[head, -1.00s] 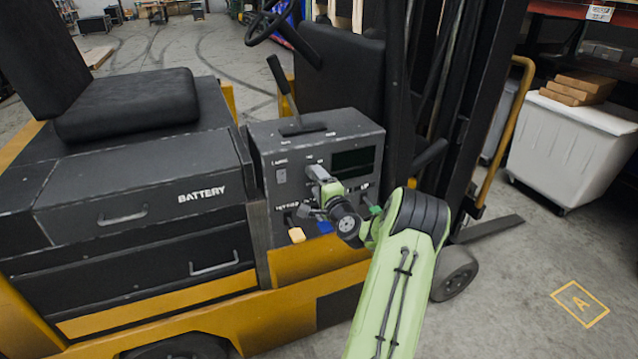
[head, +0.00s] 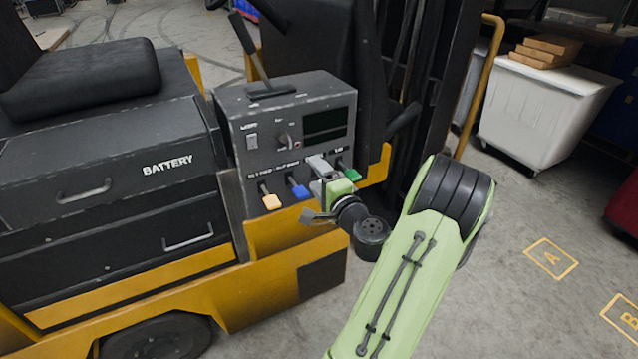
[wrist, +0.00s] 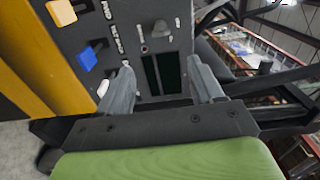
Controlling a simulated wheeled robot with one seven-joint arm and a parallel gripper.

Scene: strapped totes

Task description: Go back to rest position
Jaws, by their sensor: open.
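My gripper (head: 318,167) is open and empty in front of the lower part of the grey control panel (head: 233,108) on a yellow and black forklift. In the wrist view its two grey fingers (wrist: 163,82) stand apart, with the panel's dark display (wrist: 160,75) behind the space between them. The head view shows a dark knob (head: 283,140), a yellow lever (head: 271,201), a blue lever (head: 298,187) and a green lever (head: 352,174). My gripper's fingers hide the panel between the blue and green levers. Contact with the panel cannot be told.
The battery drawers (head: 128,180) and black seat (head: 85,80) are left of the panel. The forklift mast (head: 428,75) stands behind it on the right. Open floor with a marked A square (head: 551,258) lies at right.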

